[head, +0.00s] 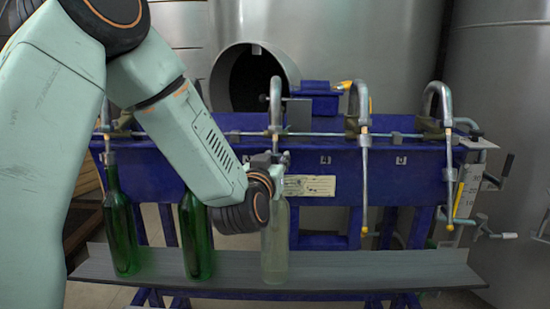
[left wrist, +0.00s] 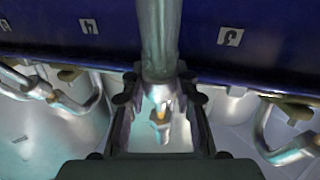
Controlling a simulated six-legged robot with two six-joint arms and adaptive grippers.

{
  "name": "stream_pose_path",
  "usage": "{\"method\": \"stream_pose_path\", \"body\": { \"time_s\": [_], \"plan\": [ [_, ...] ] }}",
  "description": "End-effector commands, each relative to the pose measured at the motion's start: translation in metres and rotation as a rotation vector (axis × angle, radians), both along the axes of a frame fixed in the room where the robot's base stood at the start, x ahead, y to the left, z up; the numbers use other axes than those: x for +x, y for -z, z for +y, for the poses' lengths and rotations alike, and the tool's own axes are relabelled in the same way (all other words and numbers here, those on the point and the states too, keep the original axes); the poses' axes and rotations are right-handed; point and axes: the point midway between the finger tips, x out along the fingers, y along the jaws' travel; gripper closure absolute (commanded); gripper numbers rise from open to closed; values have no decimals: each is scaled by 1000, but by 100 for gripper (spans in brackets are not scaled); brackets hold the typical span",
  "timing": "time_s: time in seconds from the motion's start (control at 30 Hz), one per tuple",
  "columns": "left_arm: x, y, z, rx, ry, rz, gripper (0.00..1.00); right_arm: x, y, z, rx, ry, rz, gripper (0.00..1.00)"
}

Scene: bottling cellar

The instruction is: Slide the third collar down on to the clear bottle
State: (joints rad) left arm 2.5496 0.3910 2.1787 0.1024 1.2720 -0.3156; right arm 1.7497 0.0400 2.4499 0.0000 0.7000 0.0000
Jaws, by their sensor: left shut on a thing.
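The clear bottle (head: 275,248) stands upright on the grey shelf under the third filling tube (head: 276,105). My left arm crosses the upper part of the bottle, so its mouth is hidden. My left gripper (head: 277,163) is around the third tube, just above the bottle. It is shut on the third collar, which is mostly hidden by the jaws in the head view. My right gripper is out of view.
Two green bottles (head: 120,225) (head: 196,240) stand to the left on the shelf (head: 380,269). The fourth tube (head: 364,180) and fifth tube (head: 449,160) hang to the right, with bare shelf below. A blue frame (head: 410,170) and steel tanks (head: 500,80) stand behind.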

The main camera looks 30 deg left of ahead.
Motion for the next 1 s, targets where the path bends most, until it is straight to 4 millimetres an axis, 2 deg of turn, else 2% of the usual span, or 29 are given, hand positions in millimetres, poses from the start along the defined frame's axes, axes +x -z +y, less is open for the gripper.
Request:
{"method": "stream_pose_path", "body": {
  "time_s": [0.03, 0.3, 0.67, 1.0],
  "plan": [
    [0, 1, 0, -1, 1, 3, 68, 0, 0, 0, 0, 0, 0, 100],
    [0, 1, 0, -1, 0, 2, 47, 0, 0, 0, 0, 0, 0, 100],
    [-5, 1, -2, -1, 1, 3, 47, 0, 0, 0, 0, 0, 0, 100],
    [-52, 0, -18, -2, 1, 2, 47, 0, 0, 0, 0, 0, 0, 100]
  ]
}}
